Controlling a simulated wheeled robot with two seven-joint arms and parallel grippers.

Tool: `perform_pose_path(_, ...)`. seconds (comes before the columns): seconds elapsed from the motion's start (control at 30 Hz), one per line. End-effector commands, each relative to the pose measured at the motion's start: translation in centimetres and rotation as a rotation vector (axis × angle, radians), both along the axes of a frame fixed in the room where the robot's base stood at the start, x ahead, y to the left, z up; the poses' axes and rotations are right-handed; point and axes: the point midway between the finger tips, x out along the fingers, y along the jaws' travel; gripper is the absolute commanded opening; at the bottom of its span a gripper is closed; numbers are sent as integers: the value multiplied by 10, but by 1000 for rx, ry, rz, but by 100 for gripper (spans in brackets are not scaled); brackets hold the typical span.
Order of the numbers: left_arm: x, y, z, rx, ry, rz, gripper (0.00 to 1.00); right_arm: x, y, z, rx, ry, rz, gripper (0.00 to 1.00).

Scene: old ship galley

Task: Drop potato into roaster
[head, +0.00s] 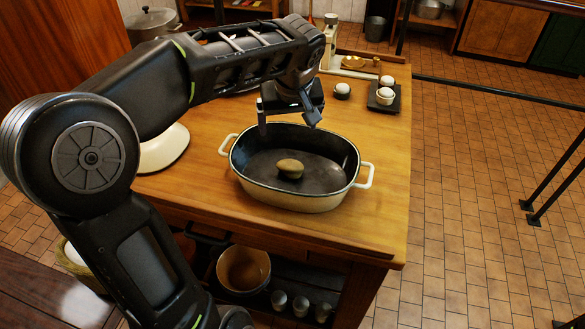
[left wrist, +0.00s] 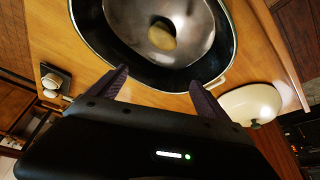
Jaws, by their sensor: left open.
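The potato (head: 290,168) is a small brown-green oval lying on the dark bottom of the roaster, near its middle. The roaster (head: 318,199) is an oval cream pot with a dark inside and two white handles, standing on the wooden table. In the left wrist view the potato (left wrist: 162,37) lies inside the roaster (left wrist: 226,60), apart from my fingers. My left gripper (head: 289,122) is open and empty above the roaster's far rim. Its spread fingers also show in the left wrist view (left wrist: 158,92). My right gripper is not in view.
A cream lid (head: 165,150) lies on the table left of the roaster, partly behind my arm; it also shows in the left wrist view (left wrist: 250,103). Eggs in dark cups and a dark tray (head: 384,104) stand at the far right. The table's front right is clear.

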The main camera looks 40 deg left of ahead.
Motion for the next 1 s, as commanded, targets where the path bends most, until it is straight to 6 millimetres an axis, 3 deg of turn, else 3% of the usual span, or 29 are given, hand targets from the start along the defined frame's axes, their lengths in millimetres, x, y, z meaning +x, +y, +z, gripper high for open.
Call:
perform_pose_path(0.2, -9, -10, 34, 1, -5, 0, 89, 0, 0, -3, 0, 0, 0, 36)
perform_pose_path(0.4, -16, -17, 55, -1, -2, -1, 89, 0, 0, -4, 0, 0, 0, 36)
perform_pose_path(1.0, -17, -17, 58, -1, -1, -1, 89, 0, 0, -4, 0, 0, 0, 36)
